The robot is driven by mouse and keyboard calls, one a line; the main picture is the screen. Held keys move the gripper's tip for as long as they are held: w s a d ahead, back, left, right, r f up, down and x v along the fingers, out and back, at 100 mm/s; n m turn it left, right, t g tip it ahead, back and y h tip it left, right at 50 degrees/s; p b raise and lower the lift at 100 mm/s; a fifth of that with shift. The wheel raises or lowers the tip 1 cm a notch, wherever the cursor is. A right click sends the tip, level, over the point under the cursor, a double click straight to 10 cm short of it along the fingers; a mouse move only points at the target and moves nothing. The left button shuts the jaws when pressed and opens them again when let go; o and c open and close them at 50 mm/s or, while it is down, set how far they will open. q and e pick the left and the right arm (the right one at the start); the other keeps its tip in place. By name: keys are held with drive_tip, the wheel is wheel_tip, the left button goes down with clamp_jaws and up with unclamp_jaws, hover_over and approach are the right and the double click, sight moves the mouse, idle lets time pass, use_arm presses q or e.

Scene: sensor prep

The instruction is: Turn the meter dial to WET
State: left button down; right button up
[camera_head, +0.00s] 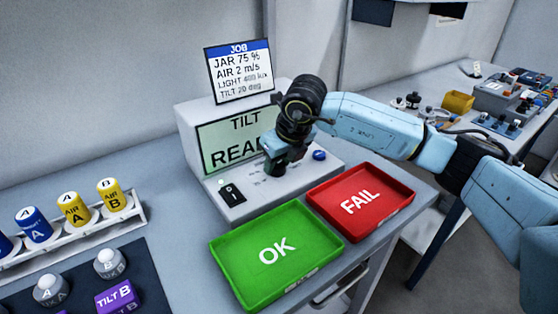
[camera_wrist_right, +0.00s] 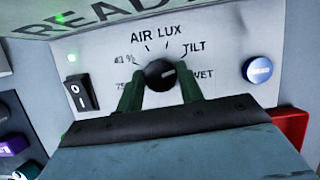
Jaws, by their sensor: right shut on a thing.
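The meter (camera_head: 185,130) is a pale box with a sloped front panel, and its screen (camera_head: 212,150) reads TILT above READ..., the rest hidden by my right arm. In the right wrist view its black dial (camera_wrist_right: 160,73) sits among the labels AIR, LUX, TILT and WET. A small light mark on the dial points right, roughly between TILT and WET. My right gripper (camera_head: 284,168) reaches down to the panel, and its two green fingers (camera_wrist_right: 160,92) are shut on the dial from both sides. The dial is hidden in the head view. My left gripper is out of view.
A rocker switch (camera_head: 232,193) and blue button (camera_head: 319,155) flank the dial. Green OK tray (camera_head: 225,262) and red FAIL tray (camera_head: 404,188) lie empty in front. A job card (camera_head: 240,75) stands on top. A rack of labelled jars (camera_head: 140,212) is at left.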

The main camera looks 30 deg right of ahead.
drive_tip(key=m+h, duration=0.1)
drive_tip(key=m, duration=0.2)
drive_tip(key=shift+a+m, duration=0.1)
drive_tip(key=shift+m, duration=0.2)
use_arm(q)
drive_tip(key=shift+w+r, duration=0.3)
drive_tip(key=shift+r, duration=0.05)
use_arm(e)
drive_tip(key=shift+m+h, duration=0.4)
drive_tip(key=shift+m, duration=0.2)
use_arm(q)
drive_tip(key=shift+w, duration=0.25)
use_arm(e)
drive_tip(key=o, duration=1)
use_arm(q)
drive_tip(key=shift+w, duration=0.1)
use_arm(e)
drive_tip(key=shift+s+r, duration=0.1)
drive_tip(key=shift+r, duration=0.2)
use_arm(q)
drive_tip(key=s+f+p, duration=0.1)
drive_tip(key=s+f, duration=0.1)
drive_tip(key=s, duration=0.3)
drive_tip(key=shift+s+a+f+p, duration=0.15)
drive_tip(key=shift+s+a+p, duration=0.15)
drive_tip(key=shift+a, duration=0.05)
use_arm(e)
drive_tip(key=v, duration=1.2)
drive_tip(key=shift+r, duration=0.4)
drive_tip(key=shift+a, duration=0.1)
